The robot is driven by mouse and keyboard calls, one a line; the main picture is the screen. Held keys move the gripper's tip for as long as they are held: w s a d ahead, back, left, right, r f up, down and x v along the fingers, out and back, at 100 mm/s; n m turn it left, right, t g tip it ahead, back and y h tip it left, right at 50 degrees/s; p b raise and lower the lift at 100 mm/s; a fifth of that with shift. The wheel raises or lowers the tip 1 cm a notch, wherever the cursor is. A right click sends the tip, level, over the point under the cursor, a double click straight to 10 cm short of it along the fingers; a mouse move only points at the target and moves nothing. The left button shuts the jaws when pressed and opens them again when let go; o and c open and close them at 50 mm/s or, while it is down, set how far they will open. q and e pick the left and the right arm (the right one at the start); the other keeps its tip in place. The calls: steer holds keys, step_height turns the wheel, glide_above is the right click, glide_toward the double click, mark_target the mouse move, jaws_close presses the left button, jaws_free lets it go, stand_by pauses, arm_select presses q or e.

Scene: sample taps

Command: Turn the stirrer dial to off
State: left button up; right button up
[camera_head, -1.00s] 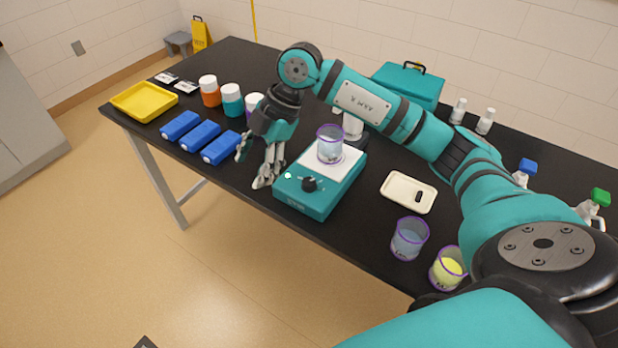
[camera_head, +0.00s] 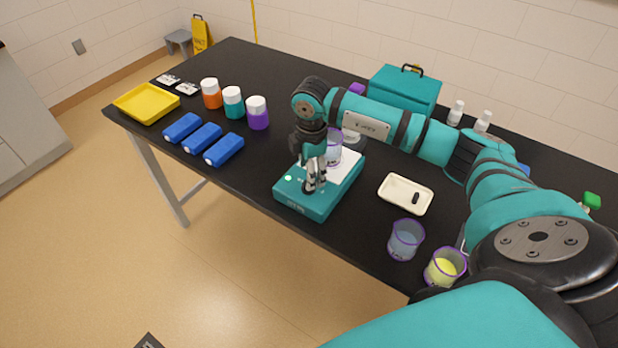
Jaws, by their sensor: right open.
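The teal stirrer (camera_head: 297,202) with a white top plate (camera_head: 350,163) stands near the front edge of the black table. A clear beaker (camera_head: 334,150) with a purple rim stands on the plate, partly behind my wrist. My right gripper (camera_head: 311,189) is open and points down over the stirrer's front panel, where the dial is. Its fingers cover the black dial, so I cannot tell the dial's setting or whether the fingers touch it. A small light spot shows on the panel to the left of the fingers. My left gripper is not in view.
A beige tray (camera_head: 399,204) lies right of the stirrer. Two beakers, one bluish (camera_head: 406,240) and one with yellow liquid (camera_head: 444,268), stand near the front edge. Blue boxes (camera_head: 202,137), lidded jars (camera_head: 233,102) and a yellow tray (camera_head: 147,118) are to the left.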

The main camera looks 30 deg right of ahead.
steer(key=shift+w+f+p, duration=0.15)
steer(key=shift+f+p, duration=0.25)
steer(key=shift+f, duration=2.2)
steer(key=c, duration=1.1)
steer(key=shift+c, duration=0.2)
